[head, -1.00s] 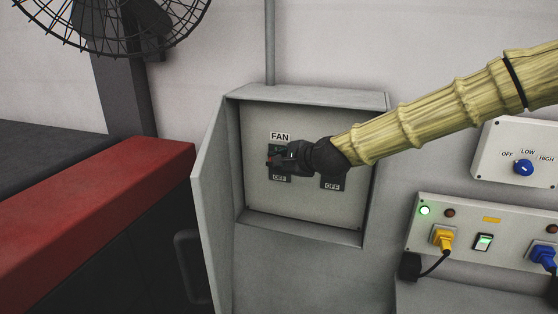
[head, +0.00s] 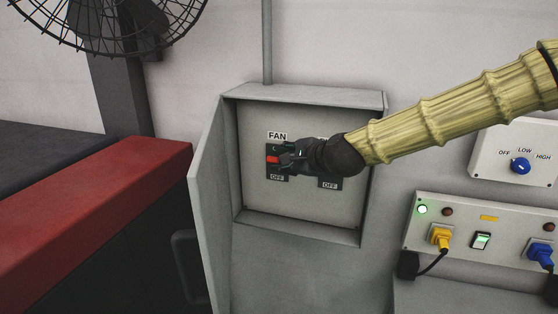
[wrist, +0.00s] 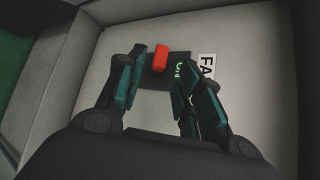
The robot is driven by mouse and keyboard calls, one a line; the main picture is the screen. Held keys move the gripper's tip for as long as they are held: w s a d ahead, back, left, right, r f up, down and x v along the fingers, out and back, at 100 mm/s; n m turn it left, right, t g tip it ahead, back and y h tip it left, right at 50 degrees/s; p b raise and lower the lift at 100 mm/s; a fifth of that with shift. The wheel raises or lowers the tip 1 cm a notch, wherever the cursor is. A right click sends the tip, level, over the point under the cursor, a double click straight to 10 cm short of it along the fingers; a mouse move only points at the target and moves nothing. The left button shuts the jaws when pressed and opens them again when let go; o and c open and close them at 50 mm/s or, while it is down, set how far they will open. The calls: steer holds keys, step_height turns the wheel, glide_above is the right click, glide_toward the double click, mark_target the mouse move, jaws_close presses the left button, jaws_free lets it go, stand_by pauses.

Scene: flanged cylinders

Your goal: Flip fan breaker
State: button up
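The fan breaker, a dark switch with a red lever (head: 272,159), sits under the FAN label (head: 277,136) in the open grey box, with an OFF mark below. In the wrist view the red lever (wrist: 160,58) shows just beyond the fingertips, with a green ON mark beside it. My gripper (head: 287,158) is just right of the lever in the head view. In the wrist view its two fingers (wrist: 158,80) are apart, with nothing held between them. I cannot tell whether a finger touches the breaker.
A second breaker (head: 328,183) is mostly hidden behind my gripper; its OFF mark shows. The box's door (head: 207,200) stands open at left. A knob panel (head: 520,150) and a socket panel (head: 460,230) are at right. A caged fan (head: 110,20) is at upper left.

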steer(key=v, duration=0.7)
steer(key=shift+s, duration=0.3)
steer(key=shift+d, duration=0.1)
steer(key=s+d+f+n+g+h+b, duration=0.15)
steer(key=s+f, duration=0.25)
steer(key=f, duration=1.2)
steer(key=s+d+f+n+g+h+b, duration=0.1)
steer(key=s+d+f+n+g+b, duration=0.3)
steer(key=f, duration=1.1)
steer(key=s+d+f+n+h+b, duration=0.15)
steer(key=s+f, duration=0.35)
steer(key=f, duration=1.1)
steer(key=s+d+f+n+g+h+b, duration=0.1)
steer(key=s+d+f+n+g+b, duration=0.1)
steer(key=s+f, duration=1.1)
steer(key=s+d+f+n+g+h+b, duration=0.2)
steer(key=s+d+f+n, duration=0.5)
steer(key=s+f, duration=0.5)
steer(key=s+g+b, duration=0.1)
steer(key=s, duration=0.3)
steer(key=shift+d+f+b, duration=0.4)
steer(key=shift+s+g, duration=0.15)
steer(key=shift+g, duration=0.1)
